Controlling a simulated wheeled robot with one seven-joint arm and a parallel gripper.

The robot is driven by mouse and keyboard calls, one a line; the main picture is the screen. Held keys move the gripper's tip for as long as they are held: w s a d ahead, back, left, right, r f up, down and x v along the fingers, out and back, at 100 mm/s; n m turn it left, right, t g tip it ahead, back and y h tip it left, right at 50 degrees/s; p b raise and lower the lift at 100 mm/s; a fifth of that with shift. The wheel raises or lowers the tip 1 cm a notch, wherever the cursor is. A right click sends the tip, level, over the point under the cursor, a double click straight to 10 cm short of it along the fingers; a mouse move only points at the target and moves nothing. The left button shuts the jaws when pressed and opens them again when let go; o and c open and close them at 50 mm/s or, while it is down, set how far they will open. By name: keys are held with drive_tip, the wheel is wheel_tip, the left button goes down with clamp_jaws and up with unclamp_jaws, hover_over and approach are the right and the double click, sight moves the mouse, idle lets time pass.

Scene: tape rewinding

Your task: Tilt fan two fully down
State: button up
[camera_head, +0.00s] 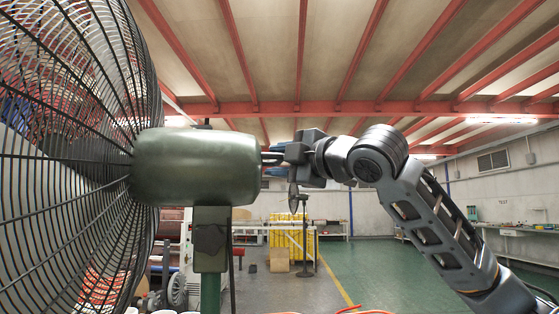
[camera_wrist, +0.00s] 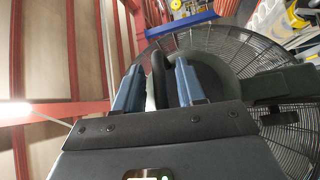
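A large fan fills the left of the head view, with a black wire cage (camera_head: 70,160) and a green motor housing (camera_head: 195,166) on a green post (camera_head: 210,290). The housing looks about level. A dark loop handle (camera_head: 271,158) sticks out of its back end. My gripper (camera_head: 275,158) is at this handle, reaching in from the right. In the wrist view my gripper (camera_wrist: 158,85) has two blue fingers, one on each side of the dark handle (camera_wrist: 158,75). The fingers stand apart with narrow gaps beside the handle. The cage (camera_wrist: 235,50) and housing (camera_wrist: 280,83) show behind.
A smaller dark pedestal fan (camera_head: 294,198) stands farther back, near a yellow stack (camera_head: 284,232) and a cardboard box (camera_head: 279,260). A workbench (camera_head: 520,229) lines the right wall. Green floor (camera_head: 375,262) is open in the middle right.

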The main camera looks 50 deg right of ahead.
clamp_jaws()
idle(0.3)
idle(0.3)
